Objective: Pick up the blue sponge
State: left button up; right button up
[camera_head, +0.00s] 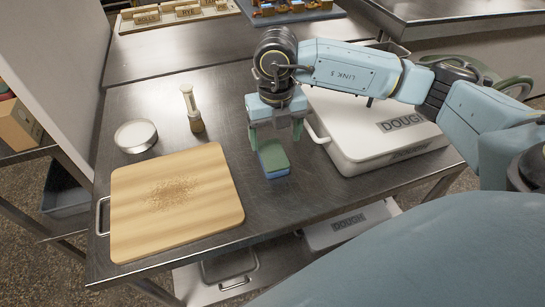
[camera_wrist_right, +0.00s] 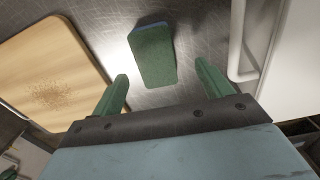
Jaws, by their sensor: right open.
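The blue sponge (camera_head: 274,160) has a green top and a blue lower layer. It lies flat on the steel table (camera_head: 300,190) between the cutting board and the dough box. It also shows in the right wrist view (camera_wrist_right: 153,55), ahead of my fingertips and roughly between their lines. My right gripper (camera_head: 275,136) is open and empty, pointing down just behind and above the sponge in the head view. Its two green fingers stand apart in the right wrist view (camera_wrist_right: 162,82). I cannot tell whether a finger touches the sponge. My left gripper is not in view.
A wooden cutting board (camera_head: 215,215) with brown crumbs lies left of the sponge. A white dough box (camera_head: 345,160) with a handle stands close on the right. A brush (camera_head: 192,110) and a round white-topped dish (camera_head: 135,136) stand behind the board. Labelled trays (camera_head: 175,14) are at the back.

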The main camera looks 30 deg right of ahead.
aim_at(273, 153)
jog(key=f, duration=0.4)
jog(key=shift+a+f, duration=0.1)
jog(key=shift+a, duration=0.25)
jog(key=shift+f, duration=0.5)
jog(key=shift+c, duration=1.6)
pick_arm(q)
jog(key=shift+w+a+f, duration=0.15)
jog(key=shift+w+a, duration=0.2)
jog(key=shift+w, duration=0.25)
pick_arm(e)
jog(key=c, duration=0.7)
